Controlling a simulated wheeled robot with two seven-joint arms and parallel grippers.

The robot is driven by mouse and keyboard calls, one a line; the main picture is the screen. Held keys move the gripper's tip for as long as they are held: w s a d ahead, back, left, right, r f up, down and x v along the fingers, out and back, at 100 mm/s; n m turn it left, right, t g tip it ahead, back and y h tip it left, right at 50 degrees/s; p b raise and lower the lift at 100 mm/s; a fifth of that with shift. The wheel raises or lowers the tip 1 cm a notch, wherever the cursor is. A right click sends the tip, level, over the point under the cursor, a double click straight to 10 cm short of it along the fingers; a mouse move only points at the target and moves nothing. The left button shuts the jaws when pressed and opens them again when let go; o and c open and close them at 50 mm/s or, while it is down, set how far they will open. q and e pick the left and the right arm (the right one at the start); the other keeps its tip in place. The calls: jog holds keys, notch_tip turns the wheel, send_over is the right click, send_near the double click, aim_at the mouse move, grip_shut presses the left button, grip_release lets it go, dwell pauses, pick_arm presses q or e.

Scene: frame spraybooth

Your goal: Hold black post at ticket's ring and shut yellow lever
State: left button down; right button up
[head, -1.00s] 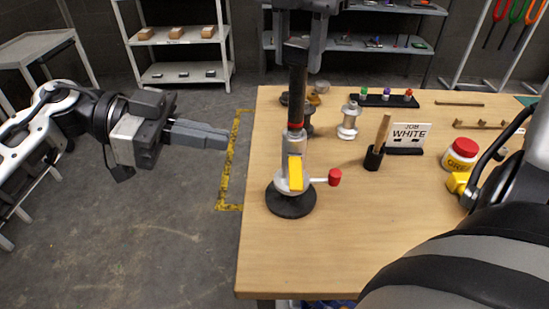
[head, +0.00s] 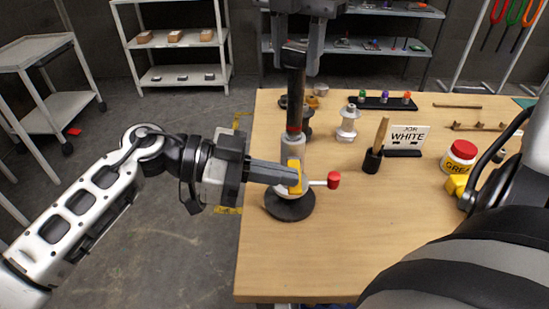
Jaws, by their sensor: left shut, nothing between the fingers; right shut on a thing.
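The black post (head: 295,92) stands upright in a grey clamp collar (head: 294,150) on a round black base (head: 290,207). A red ring shows on the post just above the collar; no white ring is distinguishable. My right gripper (head: 297,60) comes from above and is shut on the post's upper end. The yellow lever (head: 294,164) hangs down on the collar's near side. My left gripper (head: 296,184) is shut and empty, its fingertips at the lever from the left, covering part of it. I cannot tell whether they touch. The ticket (head: 410,137) reads "JOB WHITE".
A red knob (head: 334,180) on a white rod sticks out right of the collar. A black holder with a wooden handle (head: 382,135), a white spool (head: 348,124) and a red-lidded jar (head: 459,158) stand on the table (head: 340,250). The near table area is clear.

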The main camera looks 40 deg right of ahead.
pick_arm(q)
jog(key=shift+a+f+m, duration=0.1)
jog(key=shift+f+m, duration=0.25)
jog(key=shift+m, duration=0.25)
dwell(0.4)
jog(key=f+m+h, duration=0.1)
jog(key=f+m, duration=0.1)
jog(key=m, duration=0.1)
jog(key=f+m+t+h, duration=0.1)
jog(key=m, duration=0.1)
jog(key=f+m+t+h, duration=0.1)
jog(key=f+m, duration=0.1)
jog(key=m, duration=0.1)
jog(key=shift+w+d+f+m, duration=0.3)
jog(key=shift+w+d+f, duration=0.05)
dwell(0.3)
jog(key=w+a+r, duration=0.2)
jog(key=a+r, duration=0.1)
jog(key=a, duration=0.8)
